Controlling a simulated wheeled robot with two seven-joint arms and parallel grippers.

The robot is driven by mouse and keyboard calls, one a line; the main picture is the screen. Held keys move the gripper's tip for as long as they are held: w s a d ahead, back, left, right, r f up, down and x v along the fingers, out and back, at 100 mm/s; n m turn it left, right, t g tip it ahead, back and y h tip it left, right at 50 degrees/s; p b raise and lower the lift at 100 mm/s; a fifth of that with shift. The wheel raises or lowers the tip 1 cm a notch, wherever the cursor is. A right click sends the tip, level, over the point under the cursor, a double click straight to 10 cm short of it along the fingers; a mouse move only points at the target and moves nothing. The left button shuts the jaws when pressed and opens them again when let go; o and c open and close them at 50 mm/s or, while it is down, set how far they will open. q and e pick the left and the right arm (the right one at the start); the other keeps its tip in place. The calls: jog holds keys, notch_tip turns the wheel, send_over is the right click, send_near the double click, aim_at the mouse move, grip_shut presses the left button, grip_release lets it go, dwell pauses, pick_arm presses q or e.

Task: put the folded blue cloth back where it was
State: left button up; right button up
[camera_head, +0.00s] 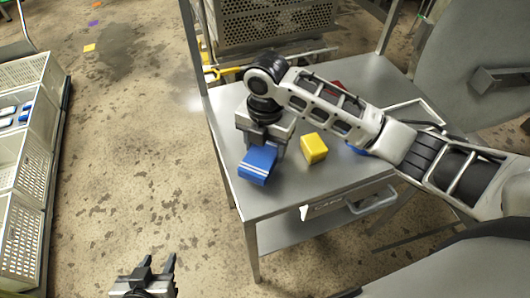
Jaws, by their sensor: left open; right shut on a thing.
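The folded blue cloth (258,166) with pale stripes is at the left part of the grey metal table (225,128). My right gripper (268,147) points down at it and is shut on it. I cannot tell whether the cloth touches the tabletop or is slightly above it. My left gripper (150,274) is open and empty, low in the picture over the floor, away from the table.
A yellow block (313,148) stands on the table right of the cloth. A red thing and a blue thing are partly hidden behind my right arm. White perforated crates (32,170) stand at the left. A perforated metal basket (275,22) is behind the table.

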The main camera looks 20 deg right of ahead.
aim_at(265, 149)
notch_tip(265, 149, down, 3)
jog(key=shift+r, duration=0.2)
jog(key=shift+f, duration=0.2)
jog(key=shift+f, duration=0.15)
jog(key=o, duration=1)
jog(key=shift+o, duration=0.2)
notch_tip(265, 149, up, 12)
jog(key=shift+w+d+r, duration=0.1)
jog(key=shift+r, duration=0.1)
jog(key=shift+f, duration=0.1)
